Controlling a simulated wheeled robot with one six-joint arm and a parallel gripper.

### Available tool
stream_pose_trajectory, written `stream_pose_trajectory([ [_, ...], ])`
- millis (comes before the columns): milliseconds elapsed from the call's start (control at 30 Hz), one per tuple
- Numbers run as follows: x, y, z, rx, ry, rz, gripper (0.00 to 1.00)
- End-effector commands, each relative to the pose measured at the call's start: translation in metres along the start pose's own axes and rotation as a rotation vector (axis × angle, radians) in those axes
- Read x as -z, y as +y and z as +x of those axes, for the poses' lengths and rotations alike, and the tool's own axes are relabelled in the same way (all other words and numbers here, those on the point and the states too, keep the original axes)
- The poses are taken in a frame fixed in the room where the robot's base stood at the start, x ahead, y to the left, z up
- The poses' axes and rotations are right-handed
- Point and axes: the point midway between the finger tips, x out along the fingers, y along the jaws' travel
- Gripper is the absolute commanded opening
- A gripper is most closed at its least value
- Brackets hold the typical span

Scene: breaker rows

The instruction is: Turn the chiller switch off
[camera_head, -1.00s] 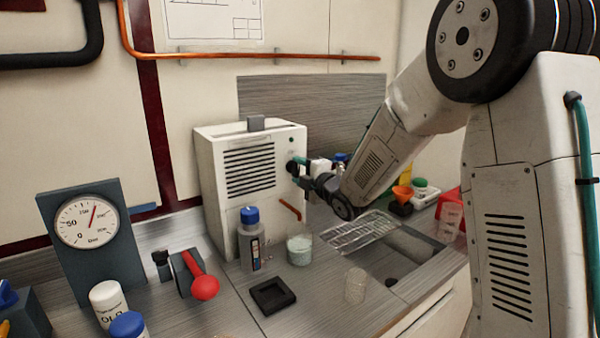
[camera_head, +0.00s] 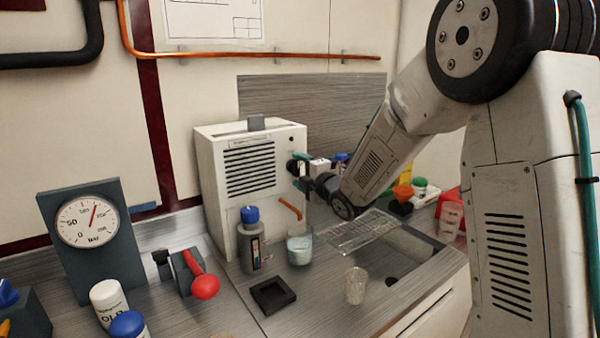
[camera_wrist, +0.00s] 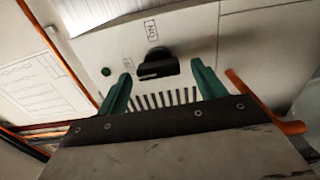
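The chiller is a white box (camera_head: 222,205) with a dark vent grille, standing on the counter against the wall. Its black rotary switch (camera_wrist: 157,65) is on the front face, below a small label; its bar lies roughly level across the wrist view. A small round indicator (camera_wrist: 106,71) sits left of the switch; it looks dark in the head view (camera_head: 291,139). My gripper (camera_wrist: 161,70) is open, its green fingers on either side of the switch with a visible gap at each side. In the head view my gripper (camera_head: 300,172) is close to the chiller's front and hides most of the switch.
An orange pipe stub (camera_head: 290,208) sticks out below my gripper. A gauge (camera_head: 87,222) and red-handled valve (camera_head: 204,284) are at left.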

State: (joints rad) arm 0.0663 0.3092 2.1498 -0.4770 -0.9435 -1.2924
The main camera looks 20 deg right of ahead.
Motion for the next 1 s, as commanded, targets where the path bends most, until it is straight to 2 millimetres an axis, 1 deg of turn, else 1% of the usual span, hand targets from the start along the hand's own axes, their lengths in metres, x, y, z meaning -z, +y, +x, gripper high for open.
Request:
stream_pose_trajectory([
  [67, 0.000, 0.000, -0.001, -0.001, 0.000, 0.000, 0.69],
  [167, -0.001, 0.001, -0.007, -0.001, -0.001, 0.000, 0.69],
  [267, -0.001, 0.001, -0.022, 0.000, -0.002, 0.001, 0.69],
  [400, -0.001, 0.001, -0.047, 0.000, -0.002, 0.000, 0.69],
  [500, -0.001, 0.001, -0.062, 0.000, -0.002, 0.000, 0.69],
  [600, 0.000, 0.000, -0.072, 0.000, -0.001, 0.000, 0.69],
  [733, 0.000, 0.000, -0.078, 0.000, 0.000, 0.000, 0.69],
  [1000, 0.000, 0.000, -0.078, 0.000, 0.000, 0.000, 0.69],
])
